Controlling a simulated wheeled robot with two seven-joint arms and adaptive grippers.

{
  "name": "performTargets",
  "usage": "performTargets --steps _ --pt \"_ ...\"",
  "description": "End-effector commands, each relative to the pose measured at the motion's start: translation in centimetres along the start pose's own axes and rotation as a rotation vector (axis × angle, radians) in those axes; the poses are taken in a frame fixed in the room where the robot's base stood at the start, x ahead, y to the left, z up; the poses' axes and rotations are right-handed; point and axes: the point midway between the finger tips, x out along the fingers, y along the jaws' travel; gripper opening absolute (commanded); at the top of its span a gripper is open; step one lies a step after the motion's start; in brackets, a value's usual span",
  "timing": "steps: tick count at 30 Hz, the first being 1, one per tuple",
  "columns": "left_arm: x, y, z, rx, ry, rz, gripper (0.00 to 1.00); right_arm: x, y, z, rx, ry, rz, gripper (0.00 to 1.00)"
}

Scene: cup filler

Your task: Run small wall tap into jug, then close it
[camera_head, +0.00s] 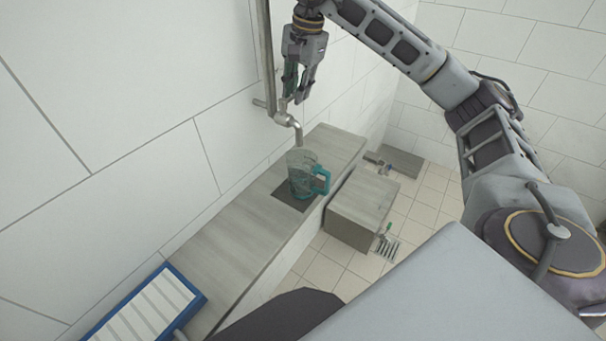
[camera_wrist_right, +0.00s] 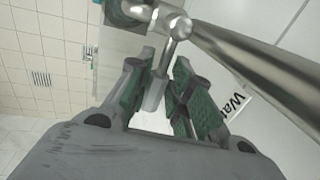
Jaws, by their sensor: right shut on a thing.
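The small wall tap (camera_head: 289,120) sticks out from the tiled wall, its spout bent down above the jug. The jug (camera_head: 302,176) is clear with a teal handle on its right and stands upright on a dark square (camera_head: 288,201) set on the ledge. I cannot tell whether water runs or how full it is. My right gripper (camera_head: 293,96) is just above the tap. In the right wrist view its green-padded fingers (camera_wrist_right: 161,93) are shut on the tap's metal lever (camera_wrist_right: 155,92), below the tap body (camera_wrist_right: 172,26). My left gripper is not in view.
A vertical pipe (camera_head: 266,50) runs up the wall beside the gripper. A grey ledge (camera_head: 215,240) runs along the wall. A blue-framed rack (camera_head: 145,311) lies at its near end.

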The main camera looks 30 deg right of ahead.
Motion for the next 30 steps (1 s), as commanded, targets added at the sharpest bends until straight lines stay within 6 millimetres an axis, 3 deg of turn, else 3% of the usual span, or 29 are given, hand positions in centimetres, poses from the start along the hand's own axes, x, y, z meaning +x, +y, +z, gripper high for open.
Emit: performTargets --steps 7,20,21,26,30 --pt "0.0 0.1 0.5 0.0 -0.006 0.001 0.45 -0.1 -0.1 0.1 -0.004 -0.001 -0.004 0.0" --pt "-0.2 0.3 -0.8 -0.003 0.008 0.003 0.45 -0.1 -0.4 0.0 -0.047 -0.009 -0.008 0.0" --pt "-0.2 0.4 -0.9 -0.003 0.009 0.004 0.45 -0.1 -0.4 0.0 -0.047 -0.009 -0.009 0.27" --pt "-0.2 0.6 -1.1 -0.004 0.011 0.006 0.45 -0.1 -0.4 0.0 -0.046 -0.009 -0.006 0.47" --pt "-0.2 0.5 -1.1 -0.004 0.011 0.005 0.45 0.0 -0.3 0.0 -0.046 -0.009 -0.005 0.47"
